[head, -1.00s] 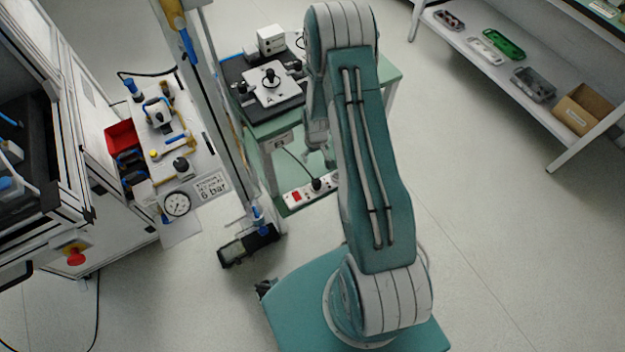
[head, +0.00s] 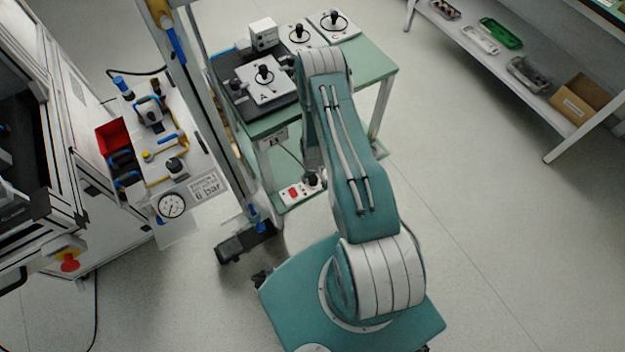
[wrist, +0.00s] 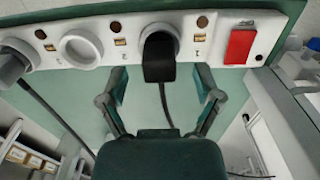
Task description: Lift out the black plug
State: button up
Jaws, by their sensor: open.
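The black plug (wrist: 159,62) sits in a socket of the white power strip (wrist: 100,22) in the wrist view, with its dark cable hanging down from it. It also shows as a small dark shape on the power strip (head: 286,195) in the head view. My gripper (wrist: 161,76) is open, its fingertips apart to the left and right of the plug's lower part. I see no clear contact with the plug. The gripper itself is hidden behind my arm in the head view.
A grey plug (wrist: 12,64) fills the leftmost visible socket, with an empty socket (wrist: 80,48) between. A red switch (wrist: 239,46) is at the right. A pressure-gauge bench (head: 172,206) stands left.

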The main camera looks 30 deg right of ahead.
jog(key=shift+d+f, duration=0.1)
jog(key=shift+f, duration=0.65)
grip_shut()
jog(key=shift+r, duration=0.15)
